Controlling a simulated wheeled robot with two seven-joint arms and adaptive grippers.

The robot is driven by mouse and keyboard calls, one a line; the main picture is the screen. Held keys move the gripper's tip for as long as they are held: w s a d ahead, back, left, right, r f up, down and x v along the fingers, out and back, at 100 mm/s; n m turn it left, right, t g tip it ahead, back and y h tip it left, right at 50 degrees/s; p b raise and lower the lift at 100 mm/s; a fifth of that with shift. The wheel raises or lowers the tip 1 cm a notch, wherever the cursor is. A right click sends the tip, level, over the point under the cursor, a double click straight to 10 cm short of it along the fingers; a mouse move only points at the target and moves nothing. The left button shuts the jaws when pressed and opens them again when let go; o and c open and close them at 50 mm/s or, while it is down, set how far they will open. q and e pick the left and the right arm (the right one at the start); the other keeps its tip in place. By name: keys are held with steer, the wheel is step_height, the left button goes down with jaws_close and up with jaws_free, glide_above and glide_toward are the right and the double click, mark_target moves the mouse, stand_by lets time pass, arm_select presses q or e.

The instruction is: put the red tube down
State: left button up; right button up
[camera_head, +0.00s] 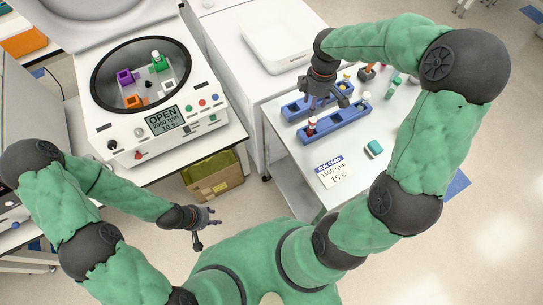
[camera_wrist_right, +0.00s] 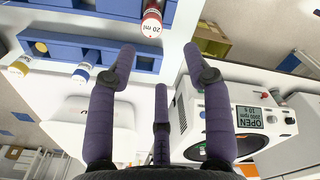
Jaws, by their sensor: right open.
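The red tube (camera_head: 311,124) with a white lower part stands at the left end of the front blue rack (camera_head: 345,122) on the right-hand table. In the right wrist view the red tube (camera_wrist_right: 152,20) carries a "20 ml" label and lies just beyond my fingertips. My right gripper (camera_head: 318,104) is over the racks, open and empty, with its fingers (camera_wrist_right: 158,52) apart and not touching the tube. My left gripper (camera_head: 212,226) hangs low over the floor with its fingers spread and nothing visible between them.
A second blue rack (camera_head: 293,108) lies behind the front one. The run card (camera_head: 334,171) and a teal block (camera_head: 374,148) lie on the table. The open centrifuge (camera_head: 103,128) at left holds coloured holders. A white tray (camera_head: 278,66) stands at the back.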

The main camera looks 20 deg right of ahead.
steer(key=a+f+m+y, duration=0.2)
steer(key=a+f+m, duration=0.1)
steer(key=a+f, duration=0.7)
steer(key=s+a+f+m+y, duration=0.1)
steer(key=s+a+f+m, duration=0.8)
steer(key=s+a+f, duration=0.4)
step_height(320, 180, down, 4)
steer(key=shift+s+a+f+y, duration=0.15)
steer(key=shift+s+a+y, duration=0.25)
steer(key=shift+a, duration=0.4)
